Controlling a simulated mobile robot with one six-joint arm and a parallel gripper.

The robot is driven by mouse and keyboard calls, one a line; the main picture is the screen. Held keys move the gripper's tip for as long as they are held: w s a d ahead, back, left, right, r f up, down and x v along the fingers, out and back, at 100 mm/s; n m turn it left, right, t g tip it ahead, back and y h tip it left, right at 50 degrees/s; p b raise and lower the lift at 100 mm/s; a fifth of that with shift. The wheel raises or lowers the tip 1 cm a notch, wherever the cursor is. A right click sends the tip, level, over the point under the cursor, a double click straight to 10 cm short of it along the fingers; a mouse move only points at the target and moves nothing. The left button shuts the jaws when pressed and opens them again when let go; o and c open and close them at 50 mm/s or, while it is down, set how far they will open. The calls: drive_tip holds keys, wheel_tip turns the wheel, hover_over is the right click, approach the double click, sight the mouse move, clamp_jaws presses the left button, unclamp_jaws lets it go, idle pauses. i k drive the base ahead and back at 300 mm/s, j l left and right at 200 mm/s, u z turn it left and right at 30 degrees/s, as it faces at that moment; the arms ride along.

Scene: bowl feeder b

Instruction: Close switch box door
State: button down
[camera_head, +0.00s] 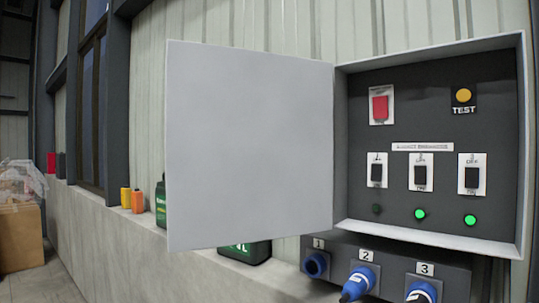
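The switch box (430,235) is mounted on the wall at the right, with a light grey frame and a dark panel. Its plain grey door (250,145) stands wide open, hinged on the box's left side and swung out to the left. Inside are a red switch (380,107), a yellow TEST button (463,95) and three black rocker switches, one of them here (420,174). The lamps under switches 2 (420,214) and 3 (470,219) glow green; the lamp under switch 1 (377,209) is dark. My gripper is not in view.
Below the box is a socket panel with blue socket 1 (316,264) and blue plugs at 2 (359,284) and 3 (422,292). Green canisters (245,252) and orange containers (137,201) stand on the ledge, partly behind the door. A cardboard box (20,237) is at far left.

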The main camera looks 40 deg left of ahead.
sight(248, 134)
drive_tip(key=j+z, duration=0.15)
drive_tip(key=j, duration=0.7)
drive_tip(key=j+z, duration=0.1)
drive_tip(key=j, duration=0.75)
drive_tip(key=k+j+z, duration=0.15)
drive_tip(key=j, duration=0.7)
drive_tip(key=j+z, duration=0.15)
drive_tip(key=j, duration=0.7)
